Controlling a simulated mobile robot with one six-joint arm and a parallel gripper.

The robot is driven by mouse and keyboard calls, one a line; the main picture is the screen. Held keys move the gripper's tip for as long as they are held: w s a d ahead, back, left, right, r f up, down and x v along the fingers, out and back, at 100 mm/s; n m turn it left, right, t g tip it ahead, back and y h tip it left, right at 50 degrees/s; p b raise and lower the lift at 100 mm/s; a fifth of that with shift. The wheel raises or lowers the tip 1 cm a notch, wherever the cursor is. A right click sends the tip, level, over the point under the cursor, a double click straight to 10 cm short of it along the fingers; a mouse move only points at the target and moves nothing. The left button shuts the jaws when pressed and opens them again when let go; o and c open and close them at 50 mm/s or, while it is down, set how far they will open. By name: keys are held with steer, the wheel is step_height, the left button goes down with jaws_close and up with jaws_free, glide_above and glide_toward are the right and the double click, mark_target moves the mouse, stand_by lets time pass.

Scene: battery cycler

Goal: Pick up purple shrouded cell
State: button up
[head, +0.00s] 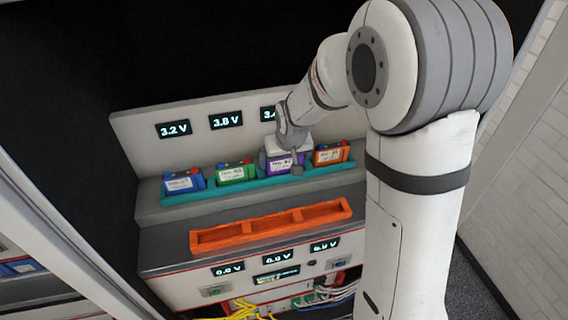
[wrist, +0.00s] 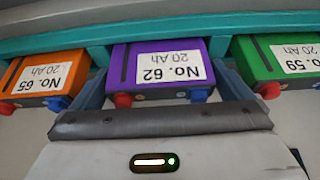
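The purple shrouded cell (wrist: 158,63) is labelled No. 62 and sits in the teal rack (wrist: 85,38), between an orange cell and a green cell. It also shows in the head view (head: 272,163), partly covered by my gripper (head: 288,152). In the wrist view the two blue-grey fingers of my gripper (wrist: 160,82) stand one on each side of the purple cell, very close to its sides. I cannot tell whether they touch it. Its red and blue terminals face my gripper.
The orange cell (head: 331,153) and green cell (head: 236,173) stand close beside it, with a blue cell (head: 183,183) at the left end. An empty orange tray (head: 270,225) lies on the lower shelf. Voltage displays (head: 226,120) are on the panel behind.

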steer(key=c, duration=0.9)
step_height(320, 180, up, 10)
steer(key=shift+r+b, duration=0.1)
steer(key=shift+b, duration=0.7)
steer(key=shift+s+a, duration=0.15)
steer(key=shift+a, duration=0.2)
steer(key=s+a+f+b, duration=0.4)
steer(key=s+a+b, duration=0.1)
steer(key=s+a, duration=1.1)
steer(key=shift+s+a+f+b, duration=0.15)
steer(key=shift+f+b, duration=0.9)
steer(key=shift+f, duration=0.5)
steer(key=shift+s+a+f+b, duration=0.1)
steer(key=shift+f+b, duration=0.95)
steer(key=shift+f, duration=0.5)
